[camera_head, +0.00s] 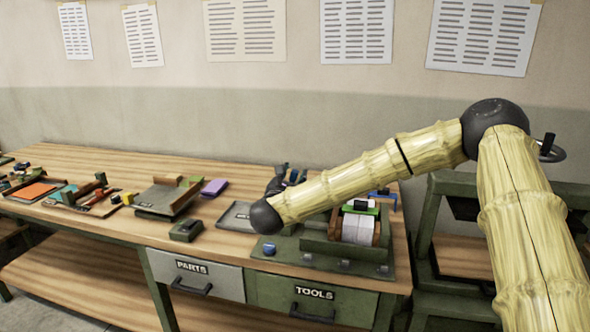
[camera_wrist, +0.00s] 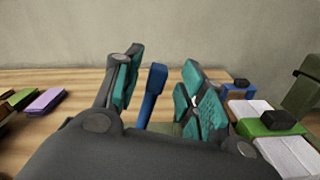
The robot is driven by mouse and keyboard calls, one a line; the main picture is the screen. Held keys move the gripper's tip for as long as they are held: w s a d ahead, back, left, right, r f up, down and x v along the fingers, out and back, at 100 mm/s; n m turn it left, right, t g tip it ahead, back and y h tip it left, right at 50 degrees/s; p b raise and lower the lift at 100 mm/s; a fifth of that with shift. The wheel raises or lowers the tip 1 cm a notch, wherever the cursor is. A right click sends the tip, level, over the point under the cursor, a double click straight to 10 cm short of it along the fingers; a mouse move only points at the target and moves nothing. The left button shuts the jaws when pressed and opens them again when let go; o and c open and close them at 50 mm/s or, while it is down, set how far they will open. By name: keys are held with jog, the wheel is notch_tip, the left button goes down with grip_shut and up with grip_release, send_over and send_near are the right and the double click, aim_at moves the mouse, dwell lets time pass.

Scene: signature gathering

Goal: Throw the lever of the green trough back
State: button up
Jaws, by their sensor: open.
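The green trough (camera_head: 318,245) sits on the right end of the workbench, with white paper blocks (camera_head: 358,228) and a green clamp (camera_head: 360,208) in it. In the wrist view, a blue lever (camera_wrist: 153,92) stands upright between the two teal-padded fingers of my gripper (camera_wrist: 160,75). The fingers are apart, with visible gaps on both sides of the lever. My gripper (camera_head: 285,178) shows only partly in the head view, behind my arm's dark joint. The lever is hidden there, and its lower end is hidden in the wrist view.
A purple block (camera_head: 214,187) and a grey tray (camera_head: 165,199) lie left of my gripper. Drawers marked PARTS (camera_head: 196,274) and TOOLS (camera_head: 312,299) are below.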

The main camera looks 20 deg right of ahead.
aim_at(294, 174)
jog(key=shift+p+x, duration=0.35)
jog(key=shift+x, duration=1.4)
grip_shut()
